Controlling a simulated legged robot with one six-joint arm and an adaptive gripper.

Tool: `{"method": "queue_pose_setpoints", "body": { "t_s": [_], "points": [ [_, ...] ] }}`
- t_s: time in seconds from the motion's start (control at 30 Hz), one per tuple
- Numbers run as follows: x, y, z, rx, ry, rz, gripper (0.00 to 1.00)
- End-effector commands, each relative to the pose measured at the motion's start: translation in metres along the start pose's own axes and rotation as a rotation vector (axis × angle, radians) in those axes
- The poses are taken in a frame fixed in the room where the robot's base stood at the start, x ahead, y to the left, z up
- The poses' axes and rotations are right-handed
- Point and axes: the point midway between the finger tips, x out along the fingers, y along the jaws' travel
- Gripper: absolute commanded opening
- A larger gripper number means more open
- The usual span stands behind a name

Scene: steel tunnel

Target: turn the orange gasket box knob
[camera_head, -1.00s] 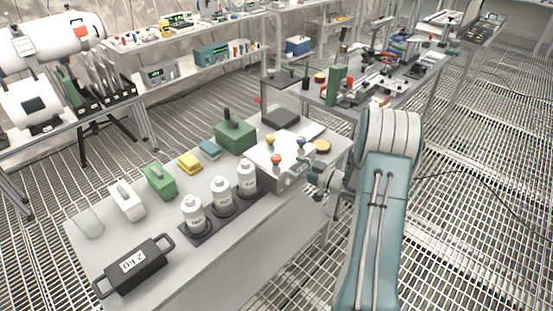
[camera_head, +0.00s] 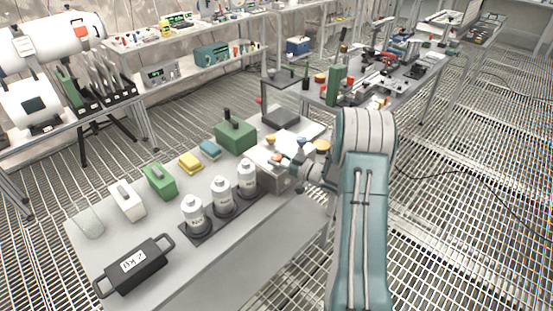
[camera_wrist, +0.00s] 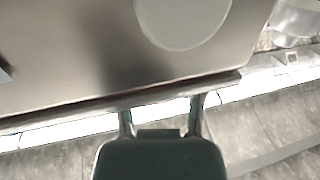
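The gasket box (camera_head: 273,177) is a pale grey box at the far right end of the table. The orange knob (camera_head: 275,158) is on it and is small and partly covered by my gripper. My gripper (camera_head: 288,163) comes in from the right, right at the knob; I cannot tell whether it touches. In the wrist view my gripper (camera_wrist: 160,112) shows two fingers spread apart with nothing visibly held. A pale box-like surface fills the top of that view, with a whitish round shape (camera_wrist: 183,18) on it. The orange knob is not seen there.
White bottles (camera_head: 222,196) on a dark strip stand left of the box. A green box (camera_head: 235,136) and a dark-based stand (camera_head: 281,116) are behind it. A black 2 kg weight (camera_head: 133,265) lies at the table's near left. Grated floor is open at right.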

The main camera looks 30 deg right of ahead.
Motion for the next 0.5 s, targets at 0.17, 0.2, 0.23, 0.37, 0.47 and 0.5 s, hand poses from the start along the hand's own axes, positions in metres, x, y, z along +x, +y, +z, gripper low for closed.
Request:
{"method": "queue_pose_setpoints", "body": {
  "t_s": [0.17,0.2,0.23,0.37,0.47,0.5],
  "points": [
    [0.001,0.0012,-0.0001,-0.001,0.0,-0.009,0.02],
    [0.0011,0.0013,0.0001,-0.001,0.0,-0.022,0.02],
    [0.0011,0.0017,0.0,-0.002,0.001,-0.034,0.02],
    [0.0013,0.0025,0.0,-0.004,0.002,-0.126,0.02],
    [0.0017,0.0023,-0.0002,-0.005,0.003,-0.219,0.02],
    [0.0019,0.0023,0.0001,-0.004,0.002,-0.255,0.02]
  ]
}}
